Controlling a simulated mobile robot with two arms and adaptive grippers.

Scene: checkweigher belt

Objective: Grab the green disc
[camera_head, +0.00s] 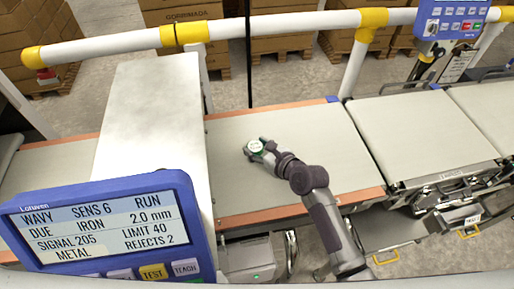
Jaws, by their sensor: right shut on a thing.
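The green disc (255,146) has a pale top face and a green rim. It is at the fingertips of my right gripper (258,149), over the grey belt (237,191) in the middle of the view. The gripper is shut on the disc, and its fingers hide part of the rim. I cannot tell whether the disc touches the belt or is just above it. My left gripper is not in view.
A tall white housing (152,125) stands left of the belt. A blue display panel (105,232) fills the lower left. A white rail with yellow joints (185,33) runs across the back. More belts (424,132) continue right. The belt around the disc is clear.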

